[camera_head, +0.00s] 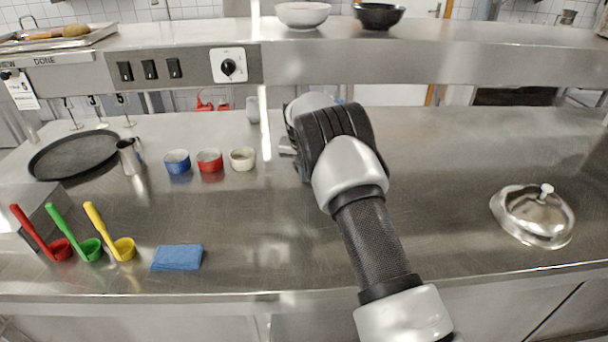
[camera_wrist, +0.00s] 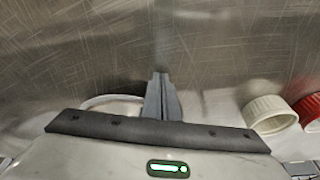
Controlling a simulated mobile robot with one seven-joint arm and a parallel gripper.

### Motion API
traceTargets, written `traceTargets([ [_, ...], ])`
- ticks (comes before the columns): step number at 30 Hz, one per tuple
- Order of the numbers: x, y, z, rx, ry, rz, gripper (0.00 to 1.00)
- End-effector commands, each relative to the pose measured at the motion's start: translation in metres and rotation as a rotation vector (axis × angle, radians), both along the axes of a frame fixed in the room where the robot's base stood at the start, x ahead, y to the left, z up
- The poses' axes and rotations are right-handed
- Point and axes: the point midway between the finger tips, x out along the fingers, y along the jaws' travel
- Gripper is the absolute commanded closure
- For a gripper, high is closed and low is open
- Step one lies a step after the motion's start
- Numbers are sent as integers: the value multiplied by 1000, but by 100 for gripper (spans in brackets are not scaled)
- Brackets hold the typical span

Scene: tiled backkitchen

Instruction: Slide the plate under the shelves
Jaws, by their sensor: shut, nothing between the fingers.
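My gripper is shut and empty, low over the steel counter, with its fingertips (camera_head: 287,146) showing left of my wrist in the head view. In the wrist view the closed fingers (camera_wrist: 162,97) point at bare counter. A pale curved rim (camera_wrist: 112,99) shows beside the fingers, mostly hidden by my gripper body; it may be the plate, but I cannot tell. No plate shows clearly in the head view, where my arm covers part of the counter. The steel shelf (camera_head: 440,55) runs above the back of the counter.
Blue (camera_head: 177,161), red (camera_head: 210,161) and white (camera_head: 243,158) ramekins stand left of my gripper. A metal jug (camera_head: 130,156) and black round tray (camera_head: 75,156) are farther left. Ladles and a blue cloth (camera_head: 177,257) lie front left. A steel cloche (camera_head: 535,215) sits right; counter between is clear.

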Motion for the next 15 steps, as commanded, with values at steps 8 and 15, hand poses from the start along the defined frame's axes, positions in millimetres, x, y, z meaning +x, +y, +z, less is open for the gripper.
traceTargets([
  [8,-18,6,62,1,-2,1,100],
  [15,-27,8,90,0,1,0,100],
])
